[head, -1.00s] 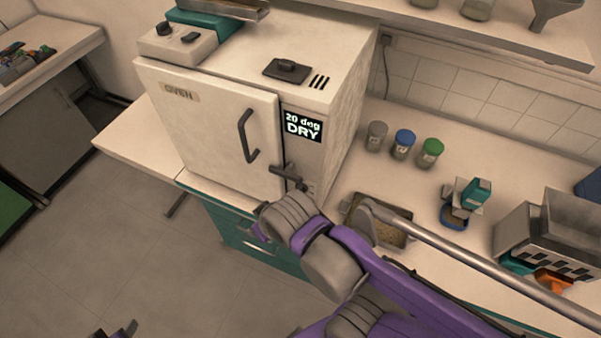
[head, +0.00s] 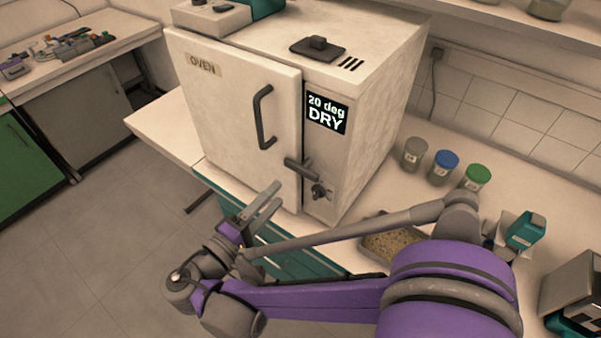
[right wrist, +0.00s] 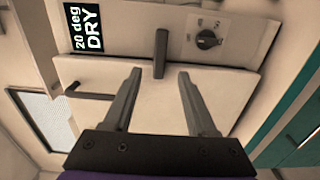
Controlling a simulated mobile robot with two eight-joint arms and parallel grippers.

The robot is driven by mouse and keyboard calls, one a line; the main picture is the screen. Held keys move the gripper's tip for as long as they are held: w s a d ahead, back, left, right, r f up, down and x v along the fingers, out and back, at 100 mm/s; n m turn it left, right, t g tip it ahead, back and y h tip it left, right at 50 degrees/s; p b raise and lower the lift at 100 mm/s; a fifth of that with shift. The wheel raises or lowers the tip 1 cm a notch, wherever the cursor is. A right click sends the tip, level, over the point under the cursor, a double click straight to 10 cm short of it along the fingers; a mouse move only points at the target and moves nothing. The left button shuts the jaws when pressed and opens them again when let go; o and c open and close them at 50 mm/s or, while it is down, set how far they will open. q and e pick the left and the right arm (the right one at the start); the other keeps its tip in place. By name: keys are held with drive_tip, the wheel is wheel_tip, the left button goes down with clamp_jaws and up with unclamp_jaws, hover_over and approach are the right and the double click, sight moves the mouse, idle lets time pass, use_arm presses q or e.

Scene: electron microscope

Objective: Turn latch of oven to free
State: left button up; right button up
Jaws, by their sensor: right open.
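The oven (head: 240,100) is a pale box with its door shut. Its latch (head: 301,168), a dark bar, lies roughly crosswise over the seam between the door's right edge and the front panel. In the right wrist view the latch (right wrist: 161,55) reaches across the door's edge. My right gripper (head: 279,193) is open and empty, in front of the door, lower left of the latch. In the right wrist view the gripper's fingers (right wrist: 160,74) point at the latch, whose end lines up between the tips; contact is not visible. My left gripper is not in view.
A door handle (head: 263,115) is left of the latch, a small knob (head: 320,192) below right of it, a display (head: 327,113) above. Jars (head: 446,165) and a tray (head: 390,243) are on the counter to the right. Open floor is at the left.

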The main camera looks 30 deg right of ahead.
sight(299, 172)
drive_tip(key=x, duration=1)
drive_tip(key=shift+p, duration=0.3)
clamp_jaws()
